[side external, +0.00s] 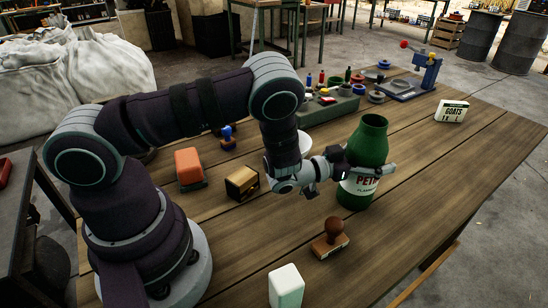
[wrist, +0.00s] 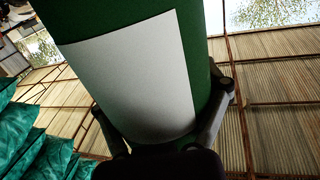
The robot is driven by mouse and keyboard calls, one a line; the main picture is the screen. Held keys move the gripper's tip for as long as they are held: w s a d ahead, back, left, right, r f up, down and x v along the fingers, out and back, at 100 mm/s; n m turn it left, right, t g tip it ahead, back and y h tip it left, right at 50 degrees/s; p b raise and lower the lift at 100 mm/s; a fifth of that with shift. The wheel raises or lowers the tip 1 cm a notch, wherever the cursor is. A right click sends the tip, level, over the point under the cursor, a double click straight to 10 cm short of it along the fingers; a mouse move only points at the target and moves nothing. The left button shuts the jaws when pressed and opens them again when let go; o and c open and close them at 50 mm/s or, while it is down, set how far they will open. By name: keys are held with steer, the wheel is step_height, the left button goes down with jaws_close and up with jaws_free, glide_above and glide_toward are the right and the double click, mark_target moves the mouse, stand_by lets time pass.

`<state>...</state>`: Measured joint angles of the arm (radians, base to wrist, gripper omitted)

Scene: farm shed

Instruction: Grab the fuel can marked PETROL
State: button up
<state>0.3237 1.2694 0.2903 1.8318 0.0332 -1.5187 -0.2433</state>
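The green fuel can (side external: 371,138) stands upright on the wooden table, right of centre in the side view. Its white label begins with "PET"; my finger covers part of the front, and the rest of the word is hidden. My gripper (side external: 368,170) reaches it from the left, with one finger across the front and the other largely behind it. In the wrist view the can (wrist: 150,20) fills the middle, its pale label blank from here. My gripper's fingers (wrist: 165,115) lie against both sides of the can and look shut on it. The can's base seems to rest on the table.
Left of the can are a gold-and-black block (side external: 242,183), an orange block (side external: 189,167) and a blue stamp (side external: 228,137). A brown-handled stamp (side external: 331,238) and white block (side external: 286,286) stand in front. A "GOATS" sign (side external: 451,111) stands behind right.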

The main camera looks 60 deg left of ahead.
steer(key=c, duration=0.4)
steer(key=shift+r, duration=0.15)
steer(key=shift+c, duration=0.2)
